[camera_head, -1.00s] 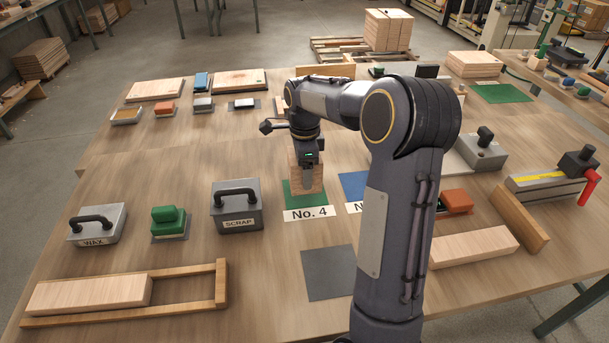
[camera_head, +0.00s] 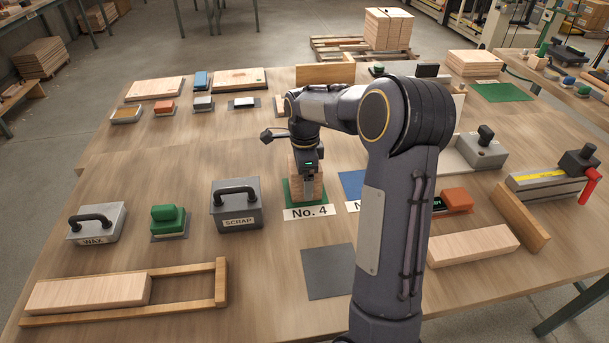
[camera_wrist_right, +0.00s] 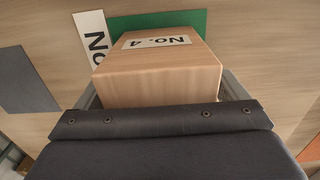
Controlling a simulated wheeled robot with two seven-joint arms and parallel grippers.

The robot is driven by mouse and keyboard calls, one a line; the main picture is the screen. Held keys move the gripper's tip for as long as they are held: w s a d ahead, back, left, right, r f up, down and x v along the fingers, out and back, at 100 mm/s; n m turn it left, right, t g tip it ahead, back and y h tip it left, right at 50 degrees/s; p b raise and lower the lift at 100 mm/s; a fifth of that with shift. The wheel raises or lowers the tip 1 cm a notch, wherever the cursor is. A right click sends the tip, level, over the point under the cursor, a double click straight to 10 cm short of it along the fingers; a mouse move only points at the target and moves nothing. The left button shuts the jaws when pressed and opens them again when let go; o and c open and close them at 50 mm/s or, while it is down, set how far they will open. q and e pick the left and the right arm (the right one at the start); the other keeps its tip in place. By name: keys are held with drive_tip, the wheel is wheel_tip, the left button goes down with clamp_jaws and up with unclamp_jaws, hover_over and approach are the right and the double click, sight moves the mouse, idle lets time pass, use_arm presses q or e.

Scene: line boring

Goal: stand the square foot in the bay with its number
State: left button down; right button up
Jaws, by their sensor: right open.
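The square foot, a light wood block (camera_head: 295,187), stands on the green bay (camera_head: 289,194) with the white No. 4 plate (camera_head: 310,212) in front of it. In the right wrist view the block (camera_wrist_right: 160,80) carries a "No. 4" label (camera_wrist_right: 156,41), and the green bay (camera_wrist_right: 185,20) shows behind it. My right gripper (camera_head: 308,192) is open, reaching down with its fingers around the block. Whether the fingers touch it I cannot tell. My left gripper is not in view.
A blue bay (camera_head: 352,182) lies right of the green one, its plate partly hidden by my arm. The SCRAP box (camera_head: 237,207) stands to the left, beside a green-handled block (camera_head: 168,221). A grey mat (camera_head: 327,272) lies bare in front.

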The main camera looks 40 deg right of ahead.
wheel_tip(320, 180, up, 7)
drive_tip(key=shift+r, duration=0.35)
drive_tip(key=s+a+n+t+y, duration=0.2)
drive_tip(key=s+a+n, duration=0.7)
drive_tip(key=s+n, duration=0.2)
drive_tip(key=s+a+n+t+y, duration=0.1)
drive_tip(key=s+a+n+t, duration=0.2)
drive_tip(key=s+a+n, duration=0.7)
drive_tip(key=s+f+n, duration=0.1)
drive_tip(key=s, duration=0.2)
drive_tip(key=shift+t+y, duration=0.3)
drive_tip(key=shift+y, duration=0.1)
